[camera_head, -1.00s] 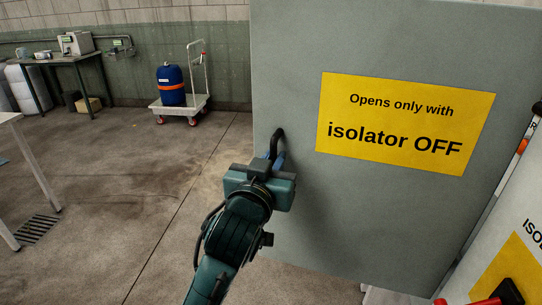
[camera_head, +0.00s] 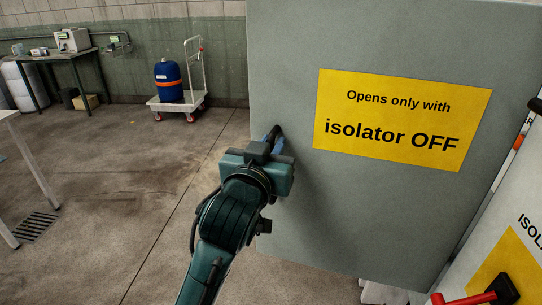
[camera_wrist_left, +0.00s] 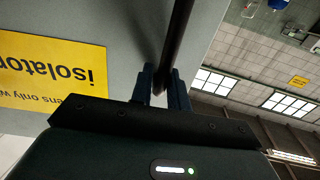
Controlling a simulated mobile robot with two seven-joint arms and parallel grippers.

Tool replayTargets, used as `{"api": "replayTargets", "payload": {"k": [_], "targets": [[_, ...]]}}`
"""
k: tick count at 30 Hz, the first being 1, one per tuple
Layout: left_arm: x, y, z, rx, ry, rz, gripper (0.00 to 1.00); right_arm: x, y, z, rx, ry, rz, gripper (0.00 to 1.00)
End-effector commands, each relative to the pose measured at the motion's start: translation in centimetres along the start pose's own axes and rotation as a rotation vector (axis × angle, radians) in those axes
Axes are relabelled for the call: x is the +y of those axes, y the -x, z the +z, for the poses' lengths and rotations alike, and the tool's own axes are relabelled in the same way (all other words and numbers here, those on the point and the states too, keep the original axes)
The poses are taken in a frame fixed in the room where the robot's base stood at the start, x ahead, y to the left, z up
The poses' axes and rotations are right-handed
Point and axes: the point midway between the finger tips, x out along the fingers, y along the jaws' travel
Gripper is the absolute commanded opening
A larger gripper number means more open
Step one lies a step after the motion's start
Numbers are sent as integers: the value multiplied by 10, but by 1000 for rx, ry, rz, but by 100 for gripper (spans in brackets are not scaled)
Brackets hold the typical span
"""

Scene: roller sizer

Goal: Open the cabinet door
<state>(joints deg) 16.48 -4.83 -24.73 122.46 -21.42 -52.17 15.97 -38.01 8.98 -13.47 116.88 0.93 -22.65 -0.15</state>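The grey cabinet door (camera_head: 400,215) stands swung out from the cabinet (camera_head: 500,235) at the right of the head view. It bears a yellow sign (camera_head: 400,120) reading "Opens only with isolator OFF". A dark bar handle (camera_head: 276,132) is near its left edge, mostly hidden by my left gripper (camera_head: 272,146). In the left wrist view, the handle (camera_wrist_left: 178,40) passes between the two fingers of my left gripper (camera_wrist_left: 163,80), which look closed around it. My right gripper is not in view.
A red switch handle (camera_head: 465,299) is on the cabinet front at lower right. A trolley (camera_head: 180,104) with a blue drum (camera_head: 167,80) and a bench (camera_head: 57,59) stand far back. A table (camera_head: 35,160) is at left. The floor left of the door is clear.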

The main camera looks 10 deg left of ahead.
Motion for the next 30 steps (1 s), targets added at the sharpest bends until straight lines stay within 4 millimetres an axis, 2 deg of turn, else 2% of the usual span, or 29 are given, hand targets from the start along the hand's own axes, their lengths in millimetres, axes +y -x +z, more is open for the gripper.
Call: {"api": "replayTargets", "payload": {"k": [1, 6, 12, 30], "targets": [[0, 0, -14, 7, 2, 0, 17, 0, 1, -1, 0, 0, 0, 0], [0, 0, -47, 7, 2, 0, 17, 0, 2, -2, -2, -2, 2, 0], [0, 0, -70, 2, 0, 1, 17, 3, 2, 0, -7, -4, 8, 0], [0, 0, -75, 0, -1, 0, 17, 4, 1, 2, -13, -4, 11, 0]]}}
